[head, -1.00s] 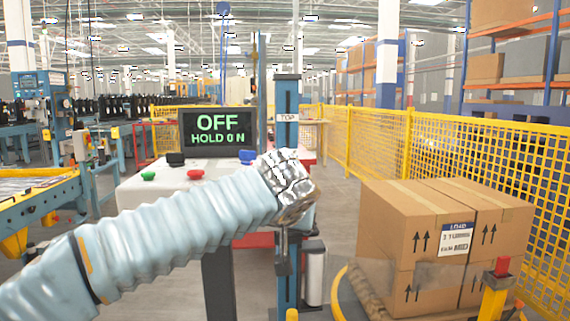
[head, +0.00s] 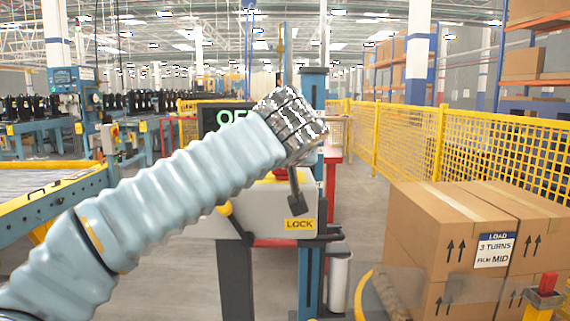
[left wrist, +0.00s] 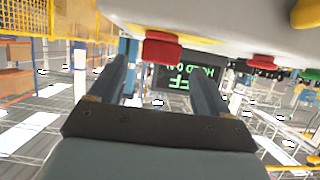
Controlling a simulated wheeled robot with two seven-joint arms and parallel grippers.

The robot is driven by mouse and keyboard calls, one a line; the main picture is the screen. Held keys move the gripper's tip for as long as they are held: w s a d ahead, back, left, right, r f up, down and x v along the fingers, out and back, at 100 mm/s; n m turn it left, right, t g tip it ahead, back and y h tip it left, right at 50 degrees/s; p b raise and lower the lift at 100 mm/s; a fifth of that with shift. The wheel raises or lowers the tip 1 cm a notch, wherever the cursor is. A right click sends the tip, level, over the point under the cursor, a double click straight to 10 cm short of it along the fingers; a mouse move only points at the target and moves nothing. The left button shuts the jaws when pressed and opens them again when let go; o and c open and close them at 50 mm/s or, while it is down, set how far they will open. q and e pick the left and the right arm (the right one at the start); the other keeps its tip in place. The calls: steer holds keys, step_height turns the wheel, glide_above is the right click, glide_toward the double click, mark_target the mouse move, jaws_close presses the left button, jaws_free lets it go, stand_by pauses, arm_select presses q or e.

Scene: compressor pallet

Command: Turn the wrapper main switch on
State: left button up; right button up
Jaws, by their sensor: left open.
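A grey console (head: 265,212) stands ahead with a yellow LOCK label (head: 299,224) on its front. Its dark display (head: 209,120) is mostly hidden by my left arm; in the left wrist view the display (left wrist: 185,78) shows upside down, with green OFF and HOLD lettering. A red knob (left wrist: 163,46) at the console edge shows between the spread fingers of my left gripper (left wrist: 161,68), apart from them. I cannot tell for certain whether it is the main switch.
Stacked cartons (head: 475,245) stand at the right, with a red-topped yellow post (head: 543,292) in front. A yellow mesh fence (head: 410,145) runs behind. A blue-framed conveyor (head: 60,200) is at the left.

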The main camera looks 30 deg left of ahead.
arm_select(q)
steer(key=x, duration=0.5)
steer(key=shift+c, duration=0.3)
steer(key=c, duration=0.9)
